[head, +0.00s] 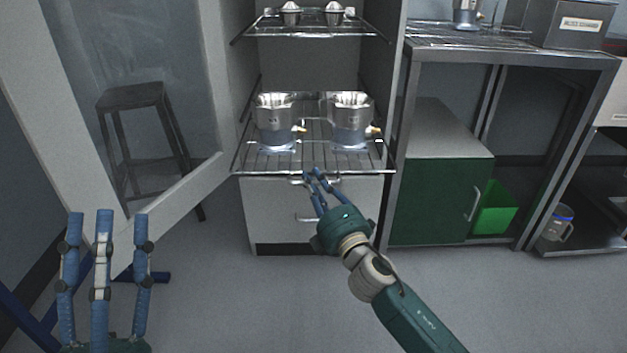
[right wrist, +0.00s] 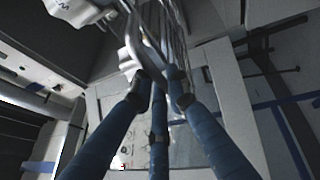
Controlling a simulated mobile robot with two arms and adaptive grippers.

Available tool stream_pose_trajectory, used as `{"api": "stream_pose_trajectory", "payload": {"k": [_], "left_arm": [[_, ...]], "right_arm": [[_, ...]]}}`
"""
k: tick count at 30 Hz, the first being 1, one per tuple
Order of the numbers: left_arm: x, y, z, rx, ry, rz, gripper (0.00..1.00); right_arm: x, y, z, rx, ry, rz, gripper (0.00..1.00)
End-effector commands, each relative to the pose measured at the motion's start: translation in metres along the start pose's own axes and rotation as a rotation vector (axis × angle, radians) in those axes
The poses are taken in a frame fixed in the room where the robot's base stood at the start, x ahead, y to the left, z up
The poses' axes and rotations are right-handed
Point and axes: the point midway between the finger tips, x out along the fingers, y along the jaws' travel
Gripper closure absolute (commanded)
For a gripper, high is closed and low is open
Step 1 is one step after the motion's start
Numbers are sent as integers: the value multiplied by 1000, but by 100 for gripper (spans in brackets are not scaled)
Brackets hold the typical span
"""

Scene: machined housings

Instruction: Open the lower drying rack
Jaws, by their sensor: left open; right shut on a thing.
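The lower drying rack (head: 313,173) is a wire shelf in the open white cabinet, and its front edge lies above a white lower panel. Two shiny metal housings, a left one (head: 275,118) and a right one (head: 348,118), stand upright on it. My right gripper (head: 312,177) is at the middle of the rack's front, its blue fingers shut on the rack's handle. In the right wrist view the fingers close around a metal handle bar (right wrist: 148,48); the exact contact is partly hidden. My left gripper (head: 105,222) is open and empty at the lower left, away from the rack.
An upper wire rack (head: 312,30) holds smaller metal parts. A pale door frame (head: 178,197) stands open on the left, with a dark stool (head: 133,95) behind. A metal table (head: 510,50) with a green cabinet (head: 435,200) stands right. Floor before the cabinet looks clear.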

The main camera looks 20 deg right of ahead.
Motion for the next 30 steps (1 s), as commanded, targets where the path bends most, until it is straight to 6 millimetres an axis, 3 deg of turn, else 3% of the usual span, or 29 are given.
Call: {"api": "stream_pose_trajectory", "payload": {"k": [1,2,5,17,30], "left_arm": [[0,0,0,0,1,0,49],[0,0,0,0,1,0,49],[0,0,0,0,1,0,49],[0,0,0,-1,0,1,49],[0,0,0,-1,1,0,49]], "right_arm": [[0,-2,2,-2,-4,-4,100],[0,-2,2,-2,-4,-4,84],[0,-2,2,-2,-3,-4,66],[-8,-2,0,0,-1,-3,66],[-94,-2,1,1,-2,-5,66]]}}
